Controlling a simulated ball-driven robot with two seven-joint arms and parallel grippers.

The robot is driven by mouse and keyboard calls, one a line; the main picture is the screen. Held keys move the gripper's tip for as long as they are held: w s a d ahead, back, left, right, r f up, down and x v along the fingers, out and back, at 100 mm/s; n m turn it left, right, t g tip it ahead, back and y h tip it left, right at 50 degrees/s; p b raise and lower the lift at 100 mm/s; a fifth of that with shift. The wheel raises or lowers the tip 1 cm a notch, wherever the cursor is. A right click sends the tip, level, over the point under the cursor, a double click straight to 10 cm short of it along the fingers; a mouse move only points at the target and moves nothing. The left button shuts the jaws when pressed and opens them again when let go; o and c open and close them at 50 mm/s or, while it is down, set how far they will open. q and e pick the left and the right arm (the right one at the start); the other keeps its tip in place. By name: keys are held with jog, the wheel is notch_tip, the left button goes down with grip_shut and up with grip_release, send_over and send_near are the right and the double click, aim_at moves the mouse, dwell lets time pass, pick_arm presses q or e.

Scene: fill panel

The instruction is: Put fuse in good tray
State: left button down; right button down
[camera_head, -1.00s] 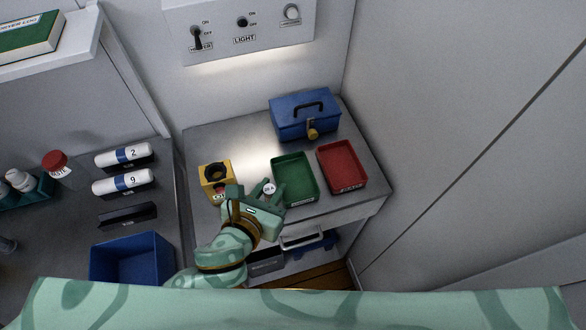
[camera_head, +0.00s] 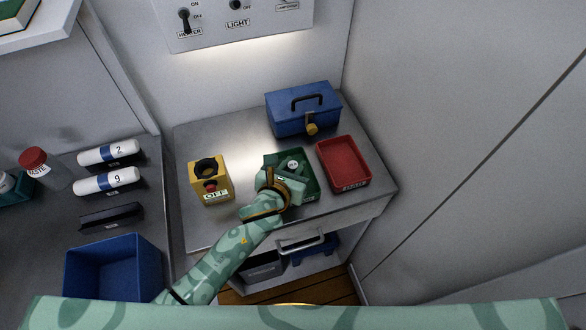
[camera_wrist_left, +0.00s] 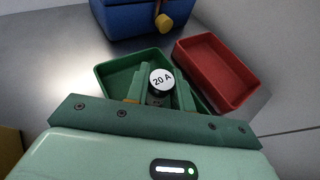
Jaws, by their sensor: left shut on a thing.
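My left gripper (camera_head: 287,174) is over the green tray (camera_head: 309,190) on the metal table. In the left wrist view the gripper (camera_wrist_left: 160,92) is shut on the fuse (camera_wrist_left: 161,81), a small round-topped piece with a white cap marked "20 A". The fuse (camera_head: 293,165) also shows in the head view, over the tray. In the left wrist view the green tray (camera_wrist_left: 111,70) lies around and below the fingertips. Whether the fuse touches the tray floor, I cannot tell. My right gripper is not in view.
A red tray (camera_head: 343,164) stands just right of the green one. A blue toolbox (camera_head: 303,108) is behind them. A yellow box with a black ring on top (camera_head: 209,182) stands to the left. A blue bin (camera_head: 114,267) and white cylinders (camera_head: 107,181) are further left.

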pick_arm(q)
jog(key=shift+f, duration=0.15)
jog(key=shift+f, duration=0.1)
jog(key=c, duration=1.2)
grip_release()
jog(key=shift+s+r, duration=0.15)
jog(key=shift+r, duration=0.05)
jog(key=p+v, duration=0.3)
jog(key=v, duration=0.7)
jog(key=shift+s+a+r, duration=0.1)
jog(key=shift+s, duration=0.1)
jog(key=shift+s+a+r, duration=0.2)
jog(key=shift+s+a, duration=0.05)
jog(key=shift+s, duration=0.35)
